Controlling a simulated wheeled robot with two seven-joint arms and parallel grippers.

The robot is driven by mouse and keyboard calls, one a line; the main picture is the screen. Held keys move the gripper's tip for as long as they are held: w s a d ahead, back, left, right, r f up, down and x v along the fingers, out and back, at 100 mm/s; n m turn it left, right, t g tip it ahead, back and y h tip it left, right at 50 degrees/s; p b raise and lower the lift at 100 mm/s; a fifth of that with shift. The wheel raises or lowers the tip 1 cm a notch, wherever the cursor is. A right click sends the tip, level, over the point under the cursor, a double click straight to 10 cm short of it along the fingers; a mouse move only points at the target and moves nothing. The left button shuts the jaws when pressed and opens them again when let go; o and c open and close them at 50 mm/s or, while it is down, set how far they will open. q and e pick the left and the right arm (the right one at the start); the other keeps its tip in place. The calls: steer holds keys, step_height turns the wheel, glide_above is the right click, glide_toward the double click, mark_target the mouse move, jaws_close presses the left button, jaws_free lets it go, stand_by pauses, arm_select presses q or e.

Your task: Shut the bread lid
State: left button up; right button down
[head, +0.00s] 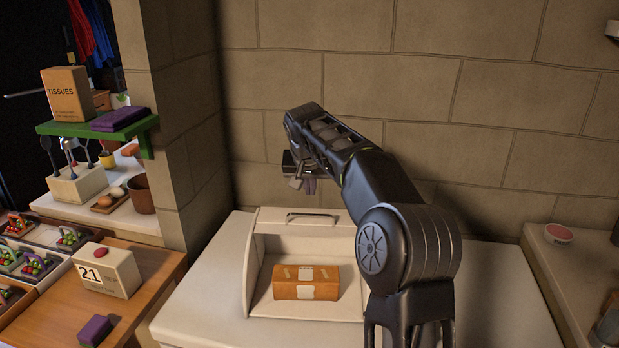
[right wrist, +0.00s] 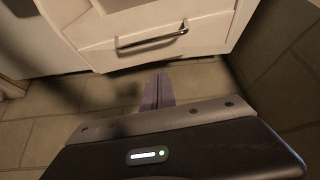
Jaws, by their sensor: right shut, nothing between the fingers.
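The cream bread box (head: 252,275) stands on a white counter with its front open. Its bread lid (head: 275,217) is swung up at the top, with a metal handle (head: 312,216) on it. A brown loaf (head: 306,283) lies inside. My right gripper (head: 309,187) is shut and empty, above the lid handle and in front of the stone wall. In the right wrist view the shut fingers (right wrist: 159,90) point toward the lid (right wrist: 190,48) and its handle (right wrist: 152,38), with a visible gap. My left gripper is not in view.
The white counter (head: 205,290) is clear left of the box. A stone wall (head: 400,110) rises close behind. At left, a wooden table (head: 150,275) holds a calendar block (head: 106,270) and a purple block (head: 95,331). A side counter (head: 570,265) stands at right.

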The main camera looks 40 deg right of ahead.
mark_target(311, 228)
steer(key=x, duration=0.4)
steer(key=shift+p, duration=0.35)
steer(key=s+a, duration=0.2)
steer(key=shift+s+a+f, duration=0.25)
steer(key=shift+s+f, duration=0.05)
steer(key=shift+s, duration=0.05)
steer(key=shift+s+f, duration=0.1)
steer(key=shift+f, duration=0.05)
steer(key=shift+a, duration=0.1)
